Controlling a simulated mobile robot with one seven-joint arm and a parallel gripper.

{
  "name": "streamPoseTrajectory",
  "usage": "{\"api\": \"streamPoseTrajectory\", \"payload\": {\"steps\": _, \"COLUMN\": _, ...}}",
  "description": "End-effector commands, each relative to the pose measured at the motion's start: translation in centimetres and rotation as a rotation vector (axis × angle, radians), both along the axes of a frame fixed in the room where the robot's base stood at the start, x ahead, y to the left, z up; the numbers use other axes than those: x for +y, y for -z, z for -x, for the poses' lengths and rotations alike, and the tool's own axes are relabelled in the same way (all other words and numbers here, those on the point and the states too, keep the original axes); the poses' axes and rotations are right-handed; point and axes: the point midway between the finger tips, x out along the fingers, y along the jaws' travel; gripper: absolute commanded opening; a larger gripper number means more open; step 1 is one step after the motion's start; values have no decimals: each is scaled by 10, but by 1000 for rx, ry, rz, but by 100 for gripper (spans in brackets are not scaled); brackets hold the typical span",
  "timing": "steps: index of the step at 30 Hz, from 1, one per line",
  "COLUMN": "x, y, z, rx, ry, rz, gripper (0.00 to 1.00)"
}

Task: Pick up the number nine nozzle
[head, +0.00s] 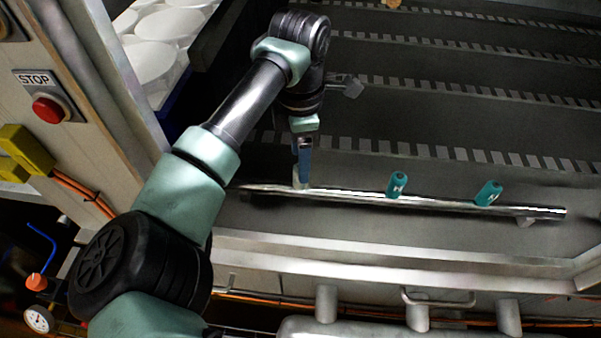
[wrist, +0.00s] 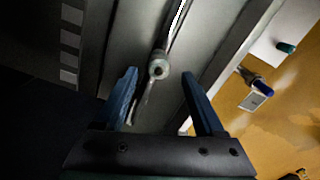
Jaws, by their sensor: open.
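My gripper (head: 302,178) is open and empty, pointing down at the left part of a shiny metal rail (head: 440,205). In the wrist view its blue fingers (wrist: 159,74) stand apart on either side of the line of the rail. A pale grey round fitting (wrist: 158,66) on the rail shows between the fingertips; whether the fingers touch it I cannot tell. Two teal nozzles stand on the rail to the right of my gripper: a nearer one (head: 397,185) and a farther one (head: 488,193). Their white marks are too small to read, so I cannot tell which is number nine.
Dark panels with toothed metal strips (head: 440,152) lie behind the rail. A metal ledge (head: 400,258) runs in front. A red stop button (head: 48,109) is on the left wall, with white round moulds (head: 150,62) beyond it. The rail between my gripper and the nozzles is clear.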

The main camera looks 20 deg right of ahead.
Motion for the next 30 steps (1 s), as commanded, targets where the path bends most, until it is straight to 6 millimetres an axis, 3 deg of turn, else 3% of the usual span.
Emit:
{"api": "streamPoseTrajectory", "payload": {"steps": 12, "x": -1, "y": 50, "z": 0, "rx": 1, "ry": 1, "rz": 2, "gripper": 71}}
{"api": "streamPoseTrajectory", "payload": {"steps": 21, "x": 0, "y": 54, "z": -1, "rx": -1, "ry": 1, "rz": 1, "gripper": 69}}
{"api": "streamPoseTrajectory", "payload": {"steps": 30, "x": 0, "y": 53, "z": -1, "rx": -1, "ry": 1, "rz": 1, "gripper": 15}}
